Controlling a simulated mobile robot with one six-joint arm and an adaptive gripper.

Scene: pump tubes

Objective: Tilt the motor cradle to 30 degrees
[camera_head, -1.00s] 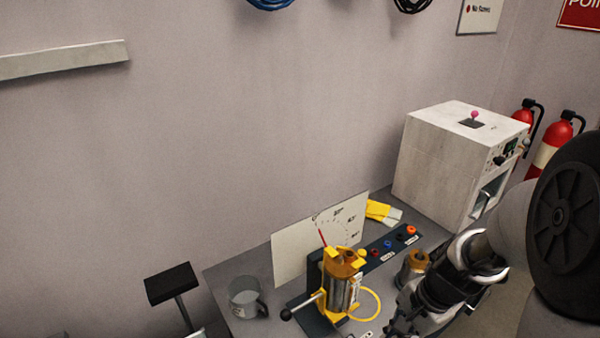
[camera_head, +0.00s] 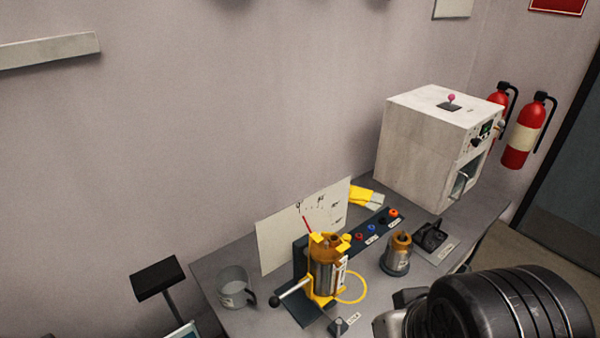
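The motor cradle (camera_head: 312,286) is yellow and stands on a dark base on the table, with a metal motor (camera_head: 328,278) upright in it. A lever with a black ball end (camera_head: 275,301) sticks out of its left side. A thin red pointer (camera_head: 306,223) rises behind it, close to upright and leaning slightly left, in front of a white angle plate (camera_head: 280,230). The marks on the plate are too small to read surely. My arm fills the lower right, right of the cradle and apart from it. My gripper's fingers do not show.
A grey mug (camera_head: 233,287) stands left of the cradle. A brown-topped cylinder (camera_head: 397,255), a black stand (camera_head: 430,236) and a dark strip with coloured knobs (camera_head: 372,227) are to the right. A white machine (camera_head: 425,150) stands at the back right. A yellow cable loops beside the cradle.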

